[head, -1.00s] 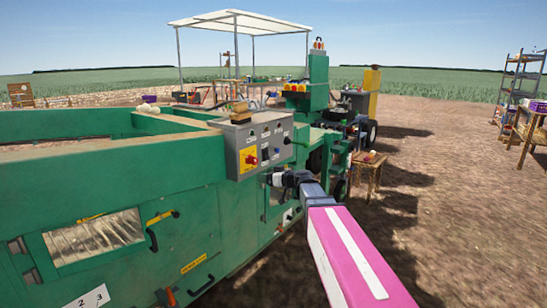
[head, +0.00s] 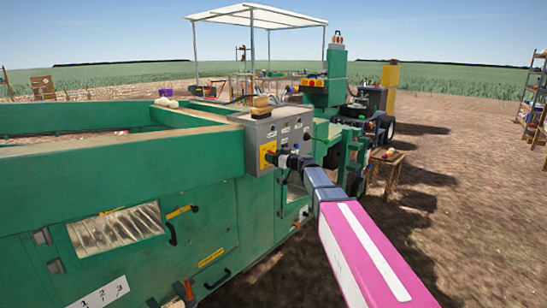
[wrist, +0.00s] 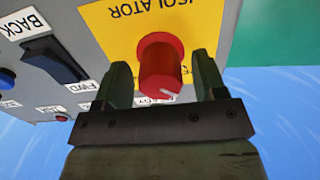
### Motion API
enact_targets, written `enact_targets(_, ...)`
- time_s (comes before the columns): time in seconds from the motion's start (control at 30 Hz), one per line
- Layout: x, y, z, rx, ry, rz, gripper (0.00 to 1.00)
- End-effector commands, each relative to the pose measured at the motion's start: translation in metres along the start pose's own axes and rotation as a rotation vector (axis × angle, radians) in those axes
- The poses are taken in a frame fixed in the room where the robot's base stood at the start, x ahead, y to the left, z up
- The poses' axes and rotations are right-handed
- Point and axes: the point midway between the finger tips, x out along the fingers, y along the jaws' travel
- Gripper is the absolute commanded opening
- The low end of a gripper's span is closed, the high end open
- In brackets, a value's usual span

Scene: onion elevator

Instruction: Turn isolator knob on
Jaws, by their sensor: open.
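The red isolator knob (wrist: 160,70) sits on a yellow plate (wrist: 108,28) marked ISOLATOR, which appears upside down in the wrist view. A pale line shows on the knob's rim. My gripper (wrist: 163,82) is open, with one finger on each side of the knob; I cannot tell whether either finger touches it. In the head view my gripper (head: 272,158) is at the yellow plate (head: 266,148) on the grey control panel (head: 284,128), and it hides the knob there.
The panel stands on a green machine (head: 130,200). A black switch (wrist: 54,60) marked FWD and BACK is beside the isolator plate. A wooden block (head: 261,110) rests on top of the panel. A small wooden table (head: 388,160) stands on open ground to the right.

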Motion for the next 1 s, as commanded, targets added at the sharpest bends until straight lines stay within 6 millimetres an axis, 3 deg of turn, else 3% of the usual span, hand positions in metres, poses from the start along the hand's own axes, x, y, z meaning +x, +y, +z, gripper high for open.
enact_targets(0.37, 0.0056, -0.0004, 0.0001, 0.000, 0.000, 0.000, 0.64)
enact_targets(0.53, 0.0055, -0.0004, 0.0001, 0.000, 0.000, 0.000, 0.15)
enact_targets(1.0, 0.0055, -0.0001, 0.0003, 0.083, -0.001, -0.001, 0.15)
